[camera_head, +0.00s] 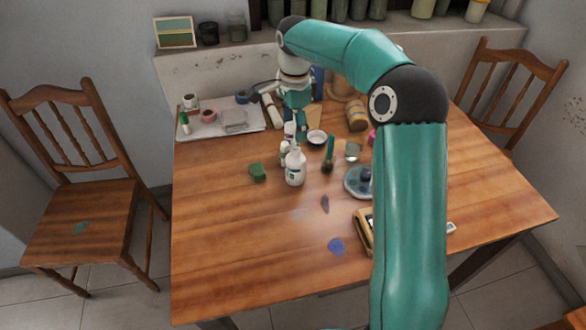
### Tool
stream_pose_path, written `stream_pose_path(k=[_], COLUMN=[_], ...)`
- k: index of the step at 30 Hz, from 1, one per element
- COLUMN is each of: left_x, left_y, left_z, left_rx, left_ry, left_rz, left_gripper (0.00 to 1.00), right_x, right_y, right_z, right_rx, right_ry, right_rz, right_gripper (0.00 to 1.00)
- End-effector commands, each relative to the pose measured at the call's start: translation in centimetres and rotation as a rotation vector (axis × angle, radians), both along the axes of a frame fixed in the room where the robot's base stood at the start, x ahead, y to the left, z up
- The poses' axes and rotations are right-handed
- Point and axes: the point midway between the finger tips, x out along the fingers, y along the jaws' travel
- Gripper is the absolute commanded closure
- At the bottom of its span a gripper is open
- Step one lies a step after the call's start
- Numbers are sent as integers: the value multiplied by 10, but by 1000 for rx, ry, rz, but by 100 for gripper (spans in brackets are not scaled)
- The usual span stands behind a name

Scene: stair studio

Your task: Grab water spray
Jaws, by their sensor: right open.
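A white bottle (295,168) with a dark label stands upright on the wooden table (230,225), left of its middle; it looks like the water spray, though its top is small and unclear. A smaller white bottle (284,153) stands just behind it. My right arm reaches over the table from the front right and bends down at the back. My right gripper (297,135) is open, pointing down just behind the white bottles. Its fingers are small and partly hidden, so I cannot tell whether they touch a bottle. My left gripper is out of view.
A green sponge-like piece (257,172) lies left of the bottle. A small bowl (317,138) and a green-handled brush (328,157) are to its right. A white tray (220,125) holds small items at the back left. The table's front left is clear. Chairs stand at both sides.

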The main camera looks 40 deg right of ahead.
Motion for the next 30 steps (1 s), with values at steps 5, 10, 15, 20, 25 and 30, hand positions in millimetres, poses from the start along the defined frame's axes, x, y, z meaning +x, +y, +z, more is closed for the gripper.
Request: stream_pose_path(k=[5, 10, 15, 20, 25, 30], left_x=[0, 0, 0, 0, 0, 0], left_y=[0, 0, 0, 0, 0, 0], left_z=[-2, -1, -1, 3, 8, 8], left_rx=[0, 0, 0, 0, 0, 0], left_ry=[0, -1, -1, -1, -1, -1], left_rz=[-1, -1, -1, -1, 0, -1], left_gripper=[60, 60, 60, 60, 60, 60], right_x=[-4, -3, -3, -2, 0, 1], right_y=[-4, -6, -6, -7, -7, -7], right_z=[-41, -65, -75, -90, -115, -125], right_rx=[3, 1, 1, 2, 2, 1], right_ry=[7, 3, 2, 5, 5, 2], right_rz=[-10, -13, -12, -12, -13, -13], right_gripper=[29, 29, 29, 29, 29, 29])
